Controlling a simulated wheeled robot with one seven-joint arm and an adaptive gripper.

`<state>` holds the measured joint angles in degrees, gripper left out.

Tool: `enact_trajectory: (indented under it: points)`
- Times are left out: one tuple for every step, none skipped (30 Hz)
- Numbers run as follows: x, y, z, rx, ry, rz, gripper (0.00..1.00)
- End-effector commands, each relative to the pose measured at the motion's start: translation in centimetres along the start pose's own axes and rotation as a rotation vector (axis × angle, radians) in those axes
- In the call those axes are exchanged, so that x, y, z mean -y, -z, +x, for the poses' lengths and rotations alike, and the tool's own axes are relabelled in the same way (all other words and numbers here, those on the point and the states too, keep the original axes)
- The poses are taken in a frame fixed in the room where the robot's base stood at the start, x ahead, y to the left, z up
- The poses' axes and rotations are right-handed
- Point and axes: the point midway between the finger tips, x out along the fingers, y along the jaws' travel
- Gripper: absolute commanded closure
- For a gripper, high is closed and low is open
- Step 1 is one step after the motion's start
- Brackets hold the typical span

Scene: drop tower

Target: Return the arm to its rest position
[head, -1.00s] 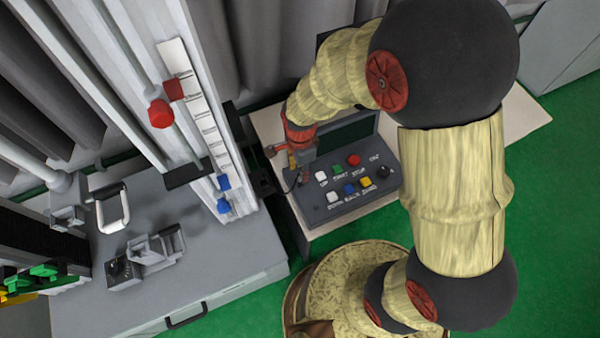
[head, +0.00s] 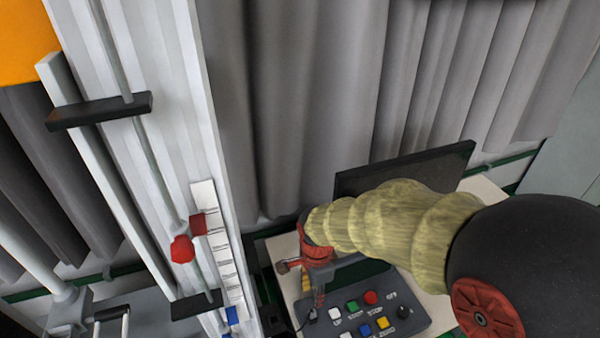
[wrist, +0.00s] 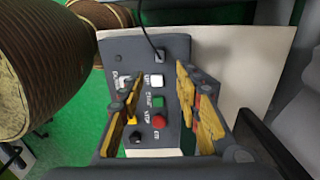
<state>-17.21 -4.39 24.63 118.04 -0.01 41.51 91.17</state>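My arm reaches in from the right in the head view. My gripper (head: 314,300) hangs at the left end of the dark control panel (head: 405,328). In the wrist view my gripper (wrist: 160,90) has its two yellow-padded fingers spread apart with nothing between them. The panel (wrist: 118,50) lies beyond the fingers, with white, green and red buttons showing through the gap. I cannot tell from these views whether a finger touches the panel.
The tall drop tower (head: 165,60) stands at left, with a red knob (head: 181,249), black crossbars and a white scale strip. A dark monitor (head: 405,166) stands behind the panel on a pale table (head: 283,250). Grey curtains (head: 300,90) hang behind.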

Motion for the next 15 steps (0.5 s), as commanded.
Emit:
enact_trajectory:
  points:
    - [0.0, 0.0, 0.0, 0.000, 0.000, -0.001, 0.66]
    - [0.0, 0.0, 0.0, 0.000, 0.000, -0.005, 0.66]
    - [0.0, 0.0, 0.0, 0.000, 0.000, -0.016, 0.66]
    - [0.0, 0.0, 0.0, 0.000, 0.000, -0.033, 0.66]
    - [0.0, 0.0, 0.0, 0.000, -0.001, -0.057, 0.66]
    - [-0.1, 0.0, 0.0, 0.000, -0.004, -0.101, 0.66]
    - [-0.2, 0.0, 0.0, 0.000, -0.008, -0.145, 0.66]
    - [-0.4, 0.0, 0.1, 0.001, -0.013, -0.195, 0.66]
    - [-0.8, 0.0, 0.2, 0.003, -0.025, -0.273, 0.66]
    - [-1.3, 0.0, 0.3, 0.005, -0.036, -0.338, 0.66]
    - [-1.9, 0.0, 0.4, 0.009, -0.047, -0.407, 0.66]
    - [-2.6, 0.1, 0.3, 0.014, -0.058, -0.502, 0.66]
    - [-3.1, 0.1, 0.0, 0.017, -0.061, -0.573, 0.66]
    - [-3.5, 0.1, -0.4, 0.019, -0.060, -0.642, 0.66]
    - [-4.1, 0.3, -1.2, 0.020, -0.054, -0.733, 0.66]
